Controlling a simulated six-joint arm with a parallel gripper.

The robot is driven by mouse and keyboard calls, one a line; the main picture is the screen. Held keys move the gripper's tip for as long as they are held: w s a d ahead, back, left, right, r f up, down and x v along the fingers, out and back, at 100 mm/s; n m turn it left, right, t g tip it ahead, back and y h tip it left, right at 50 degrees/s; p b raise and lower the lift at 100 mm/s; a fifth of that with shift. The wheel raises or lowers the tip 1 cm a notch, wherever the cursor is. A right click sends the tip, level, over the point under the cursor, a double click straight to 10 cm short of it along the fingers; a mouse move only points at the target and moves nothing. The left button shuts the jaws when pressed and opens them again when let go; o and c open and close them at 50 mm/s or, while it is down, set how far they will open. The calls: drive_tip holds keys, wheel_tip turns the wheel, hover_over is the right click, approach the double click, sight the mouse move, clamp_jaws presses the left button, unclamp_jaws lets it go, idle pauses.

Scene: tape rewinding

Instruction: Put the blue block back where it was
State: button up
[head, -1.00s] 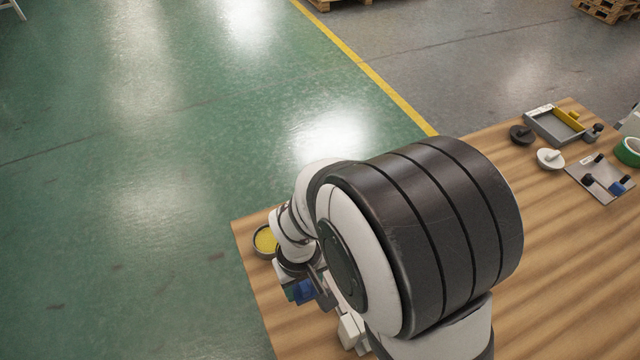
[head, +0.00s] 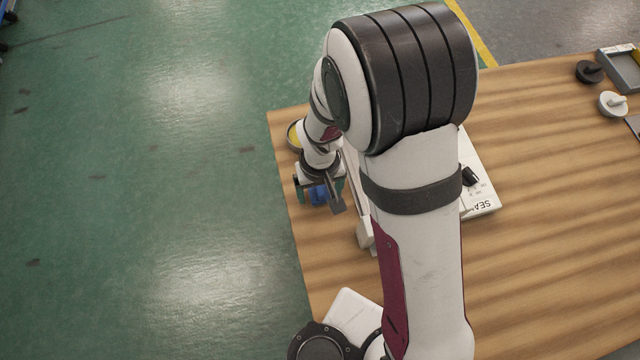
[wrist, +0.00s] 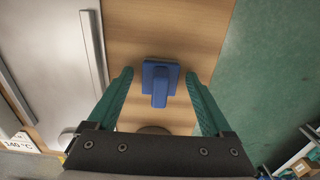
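The blue block (wrist: 160,80) is a flat blue plate with a raised narrow grip. It lies on the wooden table in the wrist view, with a clear gap to the finger on each side. My gripper (wrist: 158,74) has green fingers spread wide, one left and one right of the block, and nothing is held. In the head view the blue block (head: 318,195) shows partly, below my wrist near the table's left edge. My gripper hides much of it there.
A round dish with yellow contents (head: 294,136) stands behind my wrist. A pale machine marked "SEA" (head: 482,190) is partly hidden by my arm. Black (head: 589,71) and white (head: 612,104) knobbed discs lie far right.

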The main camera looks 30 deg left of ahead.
sight(320, 189)
wheel_tip(320, 189, up, 12)
drive_tip(key=d+r+m, duration=0.3)
drive_tip(key=d, duration=0.4)
drive_tip(key=d+r+m, duration=0.4)
drive_tip(key=d, duration=0.2)
drive_tip(key=s+d+r+m+y, duration=0.1)
drive_tip(key=s+d+r+m, duration=0.1)
drive_tip(key=s+d+m, duration=0.5)
drive_tip(key=shift+s+d+m+y, duration=0.3)
drive_tip(key=shift+s+d+y, duration=0.1)
drive_tip(key=shift+s+d, duration=0.4)
